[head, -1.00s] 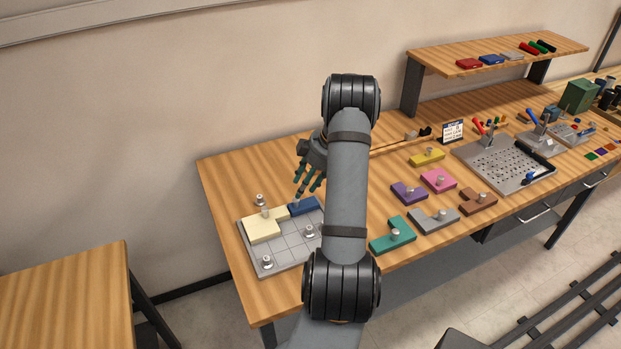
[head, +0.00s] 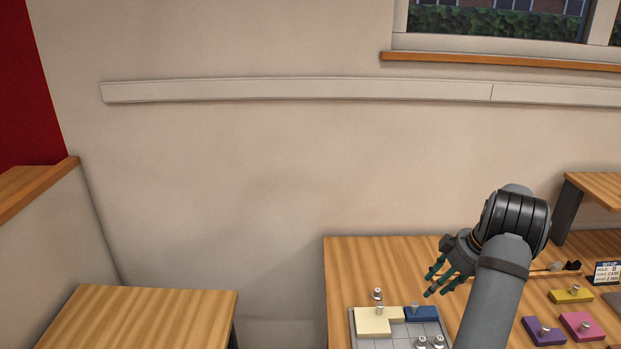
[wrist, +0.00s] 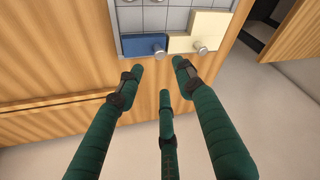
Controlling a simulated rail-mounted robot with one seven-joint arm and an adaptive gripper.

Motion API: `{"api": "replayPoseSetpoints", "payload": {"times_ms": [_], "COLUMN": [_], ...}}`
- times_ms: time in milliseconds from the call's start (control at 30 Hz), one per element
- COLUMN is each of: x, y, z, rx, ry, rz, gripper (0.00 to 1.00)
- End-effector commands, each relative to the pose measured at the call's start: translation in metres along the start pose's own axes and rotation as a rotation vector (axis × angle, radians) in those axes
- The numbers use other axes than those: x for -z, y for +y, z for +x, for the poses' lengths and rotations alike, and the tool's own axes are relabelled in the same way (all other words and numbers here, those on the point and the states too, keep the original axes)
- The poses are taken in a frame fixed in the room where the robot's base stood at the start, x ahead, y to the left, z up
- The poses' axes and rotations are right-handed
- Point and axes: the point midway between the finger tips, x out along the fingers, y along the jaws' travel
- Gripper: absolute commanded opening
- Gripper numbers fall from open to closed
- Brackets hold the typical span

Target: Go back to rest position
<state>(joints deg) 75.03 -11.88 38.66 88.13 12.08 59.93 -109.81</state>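My gripper (head: 437,284) hangs above the table near the grey gridded tray (head: 356,327). In the wrist view its green fingers (wrist: 160,80) are spread apart with nothing between them. A blue piece with a metal knob (head: 421,314) lies on the tray, close by the fingertips and apart from them; it also shows in the wrist view (wrist: 140,46). A cream stepped piece (head: 372,321) lies beside the blue one and shows in the wrist view as well (wrist: 212,24).
On the table to the right are yellow (head: 571,294), purple (head: 543,332) and pink (head: 580,325) knobbed pieces, and a small sign (head: 607,272). A raised shelf (head: 598,190) stands at the right. A separate wooden table (head: 140,318) is at the lower left.

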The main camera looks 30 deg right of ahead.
Motion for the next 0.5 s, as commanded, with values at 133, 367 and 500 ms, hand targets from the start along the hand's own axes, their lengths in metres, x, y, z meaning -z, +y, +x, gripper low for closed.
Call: {"api": "replayPoseSetpoints", "payload": {"times_ms": [133, 367, 500], "x": [0.001, 0.001, 0.0], "y": [-0.002, -0.002, -0.002], "z": [0.027, 0.076, 0.103], "rx": [0.008, 0.007, 0.004], "ry": [-0.002, -0.002, -0.003], "rz": [0.001, 0.0, 0.001], "gripper": [0.37, 0.37, 0.37]}}
